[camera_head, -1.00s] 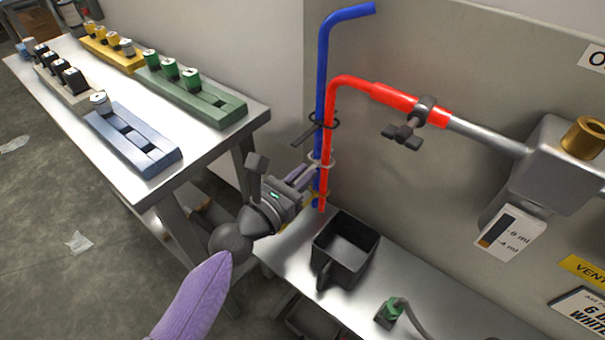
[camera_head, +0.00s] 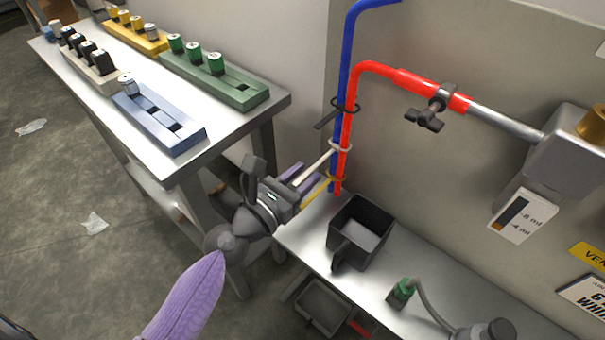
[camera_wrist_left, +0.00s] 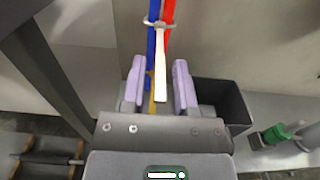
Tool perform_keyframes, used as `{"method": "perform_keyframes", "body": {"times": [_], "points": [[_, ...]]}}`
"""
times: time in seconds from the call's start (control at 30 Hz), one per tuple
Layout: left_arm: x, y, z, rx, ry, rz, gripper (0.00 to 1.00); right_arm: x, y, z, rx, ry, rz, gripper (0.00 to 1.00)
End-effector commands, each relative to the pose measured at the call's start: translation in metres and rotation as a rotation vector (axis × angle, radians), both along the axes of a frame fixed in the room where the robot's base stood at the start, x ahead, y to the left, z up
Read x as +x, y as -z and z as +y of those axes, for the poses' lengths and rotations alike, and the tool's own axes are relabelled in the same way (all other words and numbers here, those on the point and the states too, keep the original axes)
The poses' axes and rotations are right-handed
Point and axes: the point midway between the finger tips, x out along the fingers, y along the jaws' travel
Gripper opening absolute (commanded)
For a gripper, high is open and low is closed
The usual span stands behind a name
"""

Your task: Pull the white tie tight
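The white tie (camera_head: 318,164) loops around the blue pipe (camera_head: 345,75) and the red pipe (camera_head: 348,110). Its tail slants down and left from the pipes. In the left wrist view the white tail (camera_wrist_left: 160,75) runs down between my two purple fingers, with gaps on both sides. My left gripper (camera_head: 301,178) is open around the tail, left of the pipes, and holds nothing. The loop's snugness is hard to judge. A black tie (camera_head: 345,105) sits above it and a yellow tie (camera_head: 317,190) below. My right gripper is not in view.
A black bin (camera_head: 372,212) stands on the lower shelf just right of the pipe ends. A green plug (camera_head: 400,292) lies further right. A metal table (camera_head: 95,80) with coloured block trays is at left. A black-handled valve (camera_head: 428,118) sticks out from the red pipe.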

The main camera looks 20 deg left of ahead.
Motion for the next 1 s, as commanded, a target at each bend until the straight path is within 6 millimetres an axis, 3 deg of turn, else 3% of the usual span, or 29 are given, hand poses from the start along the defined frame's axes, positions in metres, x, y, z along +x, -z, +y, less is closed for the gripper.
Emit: {"method": "perform_keyframes", "body": {"times": [0.37, 0.73, 1.0], "points": [[-0.005, 0.001, 0.002, 0.0, 0.0, 0.002, 0.5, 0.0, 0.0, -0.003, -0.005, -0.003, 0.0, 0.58], [-0.077, 0.005, 0.028, -0.001, -0.001, 0.007, 0.5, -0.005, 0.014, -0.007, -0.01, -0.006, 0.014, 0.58], [-0.094, 0.0, 0.034, 0.0, 0.0, 0.0, 0.5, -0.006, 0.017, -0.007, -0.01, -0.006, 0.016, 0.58]]}}
